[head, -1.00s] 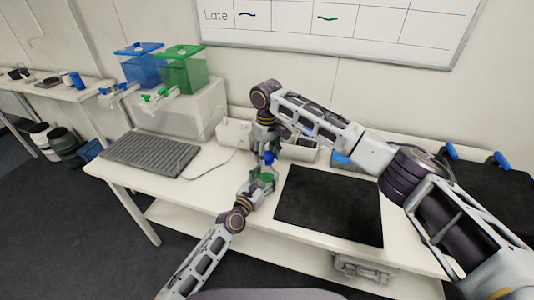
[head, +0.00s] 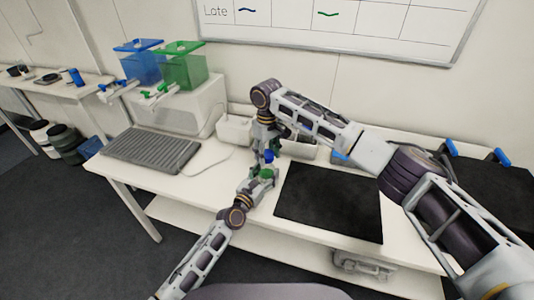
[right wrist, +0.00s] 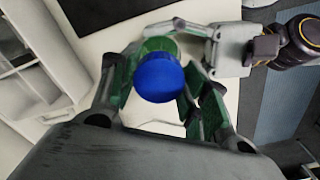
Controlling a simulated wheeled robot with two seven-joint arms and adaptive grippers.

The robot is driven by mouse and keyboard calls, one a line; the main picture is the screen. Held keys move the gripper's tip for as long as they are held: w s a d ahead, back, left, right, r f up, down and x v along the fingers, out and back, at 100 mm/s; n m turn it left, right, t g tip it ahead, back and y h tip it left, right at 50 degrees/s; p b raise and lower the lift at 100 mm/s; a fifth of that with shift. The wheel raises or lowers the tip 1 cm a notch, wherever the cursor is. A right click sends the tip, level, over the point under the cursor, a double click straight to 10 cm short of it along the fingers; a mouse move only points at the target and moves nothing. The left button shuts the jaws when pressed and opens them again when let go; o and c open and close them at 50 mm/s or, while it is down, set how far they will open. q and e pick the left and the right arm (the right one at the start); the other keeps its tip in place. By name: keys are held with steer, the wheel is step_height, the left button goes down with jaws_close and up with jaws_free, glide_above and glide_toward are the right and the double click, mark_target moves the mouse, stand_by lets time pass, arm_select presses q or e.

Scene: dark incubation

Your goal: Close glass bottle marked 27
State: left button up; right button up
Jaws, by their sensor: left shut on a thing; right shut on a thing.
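A small glass bottle with green contents (head: 266,174) is in my left gripper (head: 262,180), above the white table. My left gripper is shut on it, and in the right wrist view this gripper (right wrist: 205,50) reaches the bottle (right wrist: 160,45) from the upper right. A blue cap (head: 268,156) is just above the bottle. My right gripper (head: 267,150) is shut on the cap, which is between its green-padded fingers in the right wrist view (right wrist: 158,78). The cap overlaps the bottle there, so I cannot tell whether they touch. No number is readable.
A black mat (head: 330,200) lies right of the grippers. A grey ribbed tray (head: 150,150) is at the left of the table. Blue (head: 138,63) and green (head: 184,66) tap containers stand on a white box behind it. A white device (head: 235,129) stands behind the grippers.

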steer(key=shift+f, duration=0.55)
stand_by(0.4)
arm_select(q)
jaws_close()
arm_select(e)
steer(key=m, duration=0.6)
steer(key=shift+a, duration=0.2)
steer(key=m, duration=0.6)
steer(key=shift+a+m, duration=0.1)
steer(key=shift+m, duration=0.2)
steer(key=m, duration=1)
steer(key=shift+w, duration=0.15)
steer(key=m, duration=0.8)
steer(key=shift+w, duration=0.1)
steer(key=m, duration=0.5)
steer(key=shift+w, duration=0.1)
